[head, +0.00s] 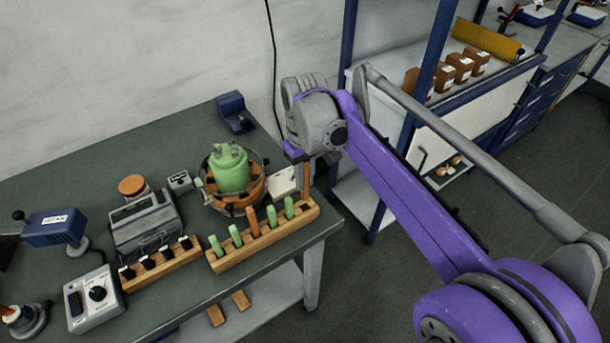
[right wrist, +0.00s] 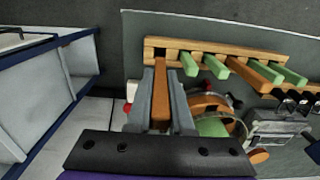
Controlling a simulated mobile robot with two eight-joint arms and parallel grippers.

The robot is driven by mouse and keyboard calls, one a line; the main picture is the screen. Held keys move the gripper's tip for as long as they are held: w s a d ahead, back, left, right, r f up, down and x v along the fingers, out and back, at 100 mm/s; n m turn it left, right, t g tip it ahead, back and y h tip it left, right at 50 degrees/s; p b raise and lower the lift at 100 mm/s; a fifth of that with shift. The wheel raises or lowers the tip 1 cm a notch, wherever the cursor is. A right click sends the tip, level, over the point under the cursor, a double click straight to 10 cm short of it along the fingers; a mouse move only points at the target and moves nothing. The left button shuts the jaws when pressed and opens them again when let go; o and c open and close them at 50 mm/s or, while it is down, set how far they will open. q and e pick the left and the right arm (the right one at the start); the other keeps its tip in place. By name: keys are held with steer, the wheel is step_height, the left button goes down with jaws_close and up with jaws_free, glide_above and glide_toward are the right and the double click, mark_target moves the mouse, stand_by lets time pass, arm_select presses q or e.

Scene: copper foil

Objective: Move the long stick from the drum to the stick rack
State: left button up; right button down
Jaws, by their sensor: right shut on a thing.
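My right gripper (head: 303,163) is shut on a long orange-brown stick (head: 306,182), which hangs upright at the right end of the wooden stick rack (head: 262,240). In the right wrist view the grey fingers (right wrist: 161,100) clasp the stick (right wrist: 160,110), whose far end overlaps the end of the rack (right wrist: 207,46). I cannot tell whether its tip is in a slot or just above. Several green sticks and one other orange stick stand in the rack. The copper-orange drum (head: 240,205), with a green piece inside, stands behind the rack. My left gripper is not in view.
A second wooden rack (head: 160,265) with black-topped pieces stands left of the stick rack. The table's right edge lies close to the rack. Blue shelving (head: 385,140) stands beyond it.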

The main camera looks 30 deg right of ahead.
mark_target(305, 199)
step_height(305, 199, down, 2)
steer(key=shift+b, duration=0.6)
steer(key=shift+s+r, duration=0.1)
steer(key=shift+f, duration=0.25)
steer(key=shift+f, duration=0.3)
steer(key=shift+f+b, duration=0.3)
steer(key=shift+f, duration=0.2)
stand_by(0.4)
steer(key=shift+f+b, duration=0.35)
steer(key=shift+f, duration=0.25)
steer(key=shift+f, duration=0.1)
